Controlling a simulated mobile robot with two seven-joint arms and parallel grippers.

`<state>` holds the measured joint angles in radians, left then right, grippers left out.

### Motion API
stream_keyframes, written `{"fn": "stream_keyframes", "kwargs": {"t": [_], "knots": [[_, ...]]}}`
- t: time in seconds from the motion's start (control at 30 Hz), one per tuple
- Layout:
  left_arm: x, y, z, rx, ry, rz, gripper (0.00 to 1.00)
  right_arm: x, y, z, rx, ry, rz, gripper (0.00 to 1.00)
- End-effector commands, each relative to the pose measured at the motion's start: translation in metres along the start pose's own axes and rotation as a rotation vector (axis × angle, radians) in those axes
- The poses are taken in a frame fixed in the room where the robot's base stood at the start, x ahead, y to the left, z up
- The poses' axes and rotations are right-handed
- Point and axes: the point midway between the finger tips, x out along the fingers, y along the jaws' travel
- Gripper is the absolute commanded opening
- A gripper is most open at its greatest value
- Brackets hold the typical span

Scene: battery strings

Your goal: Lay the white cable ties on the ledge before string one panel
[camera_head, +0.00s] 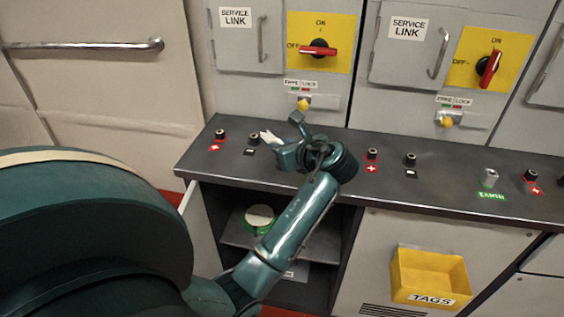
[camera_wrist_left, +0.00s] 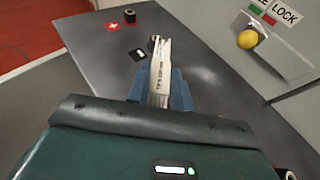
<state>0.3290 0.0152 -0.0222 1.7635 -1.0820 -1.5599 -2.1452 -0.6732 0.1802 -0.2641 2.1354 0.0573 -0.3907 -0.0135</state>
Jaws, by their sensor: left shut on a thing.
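My left gripper (camera_head: 285,146) is over the left part of the dark ledge (camera_head: 450,198), in front of the first panel (camera_head: 240,88). It is shut on the white cable ties (camera_head: 270,138), which stick out past its fingertips toward the back left. In the left wrist view the white bundle (camera_wrist_left: 160,73) lies between the blue fingers of the left gripper (camera_wrist_left: 161,90), with small dark print on it. The ties are at or just above the ledge top; I cannot tell if they touch it. My right gripper is not in view.
Black terminals stand along the ledge, including one by a red plus mark (camera_head: 220,134) and one left of the gripper (camera_head: 252,140). A yellow knob (camera_head: 303,104) sits on the panel behind. Below are an open shelf with a green-and-white roll (camera_head: 260,217) and a yellow TAGS bin (camera_head: 430,275).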

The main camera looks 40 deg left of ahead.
Motion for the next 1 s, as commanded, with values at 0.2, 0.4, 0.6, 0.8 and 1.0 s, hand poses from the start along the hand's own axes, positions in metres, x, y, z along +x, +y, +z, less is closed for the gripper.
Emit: {"fn": "stream_keyframes", "kwargs": {"t": [0.2, 0.4, 0.6, 0.8, 1.0], "knots": [[0.014, 0.001, -0.035, 0.004, 0.001, 0.001, 0.0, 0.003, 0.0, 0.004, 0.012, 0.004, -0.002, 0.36], [0.018, 0.0, -0.043, 0.0, 0.0, 0.0, 0.0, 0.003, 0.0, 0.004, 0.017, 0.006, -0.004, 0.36], [0.017, 0.0, -0.043, 0.001, 0.0, 0.0, 0.0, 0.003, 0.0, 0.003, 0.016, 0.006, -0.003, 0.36], [0.019, 0.0, -0.045, 0.001, 0.001, 0.0, 0.29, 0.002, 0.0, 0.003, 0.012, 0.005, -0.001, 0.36], [0.019, 0.0, -0.045, 0.001, 0.001, 0.0, 0.44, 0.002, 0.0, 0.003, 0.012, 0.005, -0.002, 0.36]]}}
